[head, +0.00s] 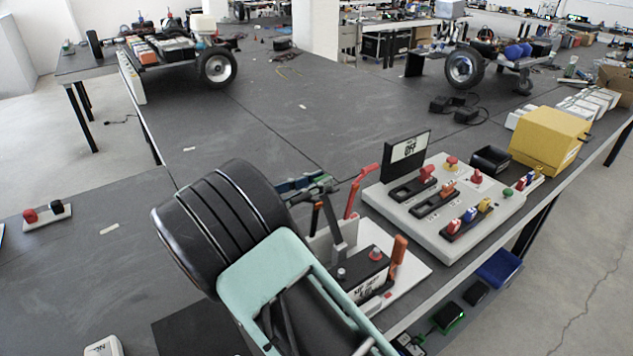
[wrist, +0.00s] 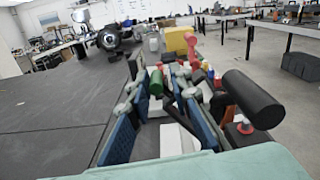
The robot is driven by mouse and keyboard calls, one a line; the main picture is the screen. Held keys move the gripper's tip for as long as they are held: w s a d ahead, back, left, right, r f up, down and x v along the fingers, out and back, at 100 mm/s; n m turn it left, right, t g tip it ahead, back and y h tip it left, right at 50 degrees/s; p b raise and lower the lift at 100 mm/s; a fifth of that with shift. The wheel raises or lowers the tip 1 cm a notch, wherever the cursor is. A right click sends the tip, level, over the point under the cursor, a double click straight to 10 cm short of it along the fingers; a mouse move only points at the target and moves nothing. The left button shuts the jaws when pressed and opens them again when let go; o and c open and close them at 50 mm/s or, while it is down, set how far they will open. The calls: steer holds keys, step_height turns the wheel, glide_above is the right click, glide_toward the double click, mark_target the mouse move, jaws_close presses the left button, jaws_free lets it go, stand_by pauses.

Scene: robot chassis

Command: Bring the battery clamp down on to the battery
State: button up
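The battery (head: 362,275) is a dark box with a white label and a red-capped post, on a white base plate in the head view. Dark upright bars (head: 335,222), apparently the clamp, rise behind it with their upper end near my fingers. My gripper (head: 308,184) is partly hidden behind my own arm in the head view. In the wrist view my gripper (wrist: 158,135) has its blue-padded fingers apart. A green-ended dark bar (wrist: 157,82) and a white block (wrist: 178,138) show between them; contact cannot be told.
An orange handle (head: 398,258) and a red lever (head: 362,188) rise beside the battery. A grey switch panel (head: 450,205) and a yellow box (head: 548,138) stand to the right. The dark tabletop (head: 260,120) is mostly clear beyond my arm.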

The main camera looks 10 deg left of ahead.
steer(key=v, duration=1.2)
steer(key=shift+r, duration=0.15)
